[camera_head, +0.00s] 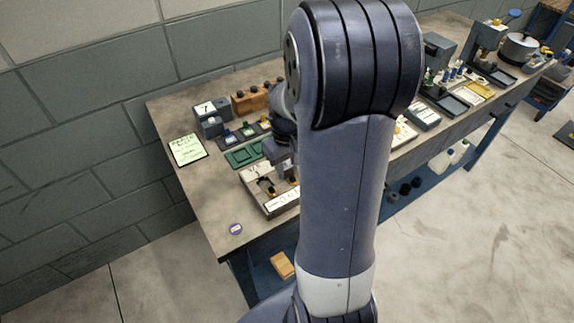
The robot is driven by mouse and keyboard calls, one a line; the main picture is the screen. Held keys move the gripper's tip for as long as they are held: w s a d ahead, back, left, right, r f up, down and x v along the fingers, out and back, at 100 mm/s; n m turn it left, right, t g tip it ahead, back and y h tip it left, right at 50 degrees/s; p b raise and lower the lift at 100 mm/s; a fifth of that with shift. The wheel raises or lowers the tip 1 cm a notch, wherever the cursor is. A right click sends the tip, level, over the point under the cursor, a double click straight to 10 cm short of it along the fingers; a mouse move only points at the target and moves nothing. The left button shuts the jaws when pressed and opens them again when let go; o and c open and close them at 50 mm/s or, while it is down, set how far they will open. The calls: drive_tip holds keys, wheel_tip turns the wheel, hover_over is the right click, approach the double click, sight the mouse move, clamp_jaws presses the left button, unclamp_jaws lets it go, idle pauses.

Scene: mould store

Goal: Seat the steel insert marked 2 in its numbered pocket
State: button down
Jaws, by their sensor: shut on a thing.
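My gripper (277,178) points down over a pale, open-topped block (252,190), which has a white numbered label (284,201) along its front edge. My gripper is shut on a small piece at the block, apparently the steel insert. The piece is mostly hidden, and I cannot read its mark. I cannot tell whether it touches the block or hangs just above it. Dark and yellow details show inside the block beside my fingers. The pocket numbers are too small to read, and my arm covers the block's right side.
The workbench (180,110) holds a green tray (243,156), a box with a "7" card (206,108), a wooden rack (257,97) and a green note (187,150). A pot (518,48) stands far right. The front left bench corner is mostly clear.

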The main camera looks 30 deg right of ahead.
drive_tip(key=c, duration=1)
unclamp_jaws()
drive_tip(key=shift+o, duration=0.4)
drive_tip(key=o, duration=0.3)
drive_tip(key=shift+r, duration=0.15)
drive_tip(key=shift+r+p, duration=3.1)
drive_tip(key=shift+r, duration=0.55)
drive_tip(key=shift+f, duration=0.2)
